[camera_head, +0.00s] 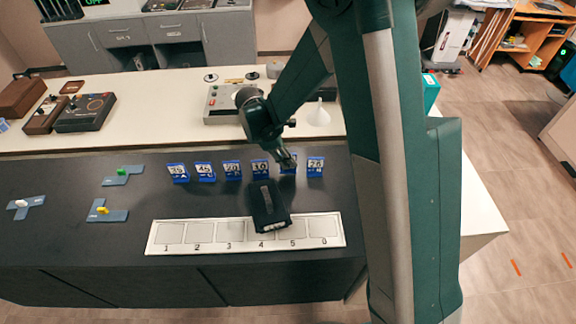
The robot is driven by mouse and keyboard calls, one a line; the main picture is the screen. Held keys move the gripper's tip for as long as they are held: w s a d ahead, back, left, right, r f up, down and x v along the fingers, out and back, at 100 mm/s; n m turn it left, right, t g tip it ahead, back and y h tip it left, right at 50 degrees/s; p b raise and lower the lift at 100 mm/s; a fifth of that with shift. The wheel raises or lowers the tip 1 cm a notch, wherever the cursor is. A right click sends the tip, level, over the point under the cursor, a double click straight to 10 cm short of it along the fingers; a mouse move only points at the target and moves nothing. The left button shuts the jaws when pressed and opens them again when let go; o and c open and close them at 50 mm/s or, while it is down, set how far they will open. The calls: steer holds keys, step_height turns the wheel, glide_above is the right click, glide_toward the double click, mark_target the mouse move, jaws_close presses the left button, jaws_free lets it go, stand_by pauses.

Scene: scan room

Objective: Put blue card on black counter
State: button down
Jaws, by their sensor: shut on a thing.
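Several blue cards with white number labels stand in a row on the black counter (60,240), among them the leftmost card (178,173) and the rightmost card (315,166). My gripper (288,161) comes down from above at the blue card (289,169) second from the right. It appears shut on that card. The gripper and wrist cover part of the card, so its label is mostly hidden. I cannot tell whether its lower edge touches the counter.
A white strip (157,247) with numbered squares lies at the counter's front. A black box-shaped item (268,205) overlaps its middle. Grey-blue flat pieces (118,215) lie at left. A white bench (160,88) with devices stands behind. My arm crosses the right side.

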steer(key=shift+f, duration=1.3)
steer(key=shift+f+b, duration=0.2)
steer(key=shift+b, duration=0.1)
steer(key=c, duration=2.6)
jaws_free()
steer(key=shift+o, duration=0.2)
steer(key=shift+r, duration=0.15)
steer(key=p+v, duration=0.1)
steer(key=v, duration=1.1)
steer(key=shift+p, duration=0.4)
steer(key=shift+a, duration=0.1)
steer(key=shift+r, duration=0.15)
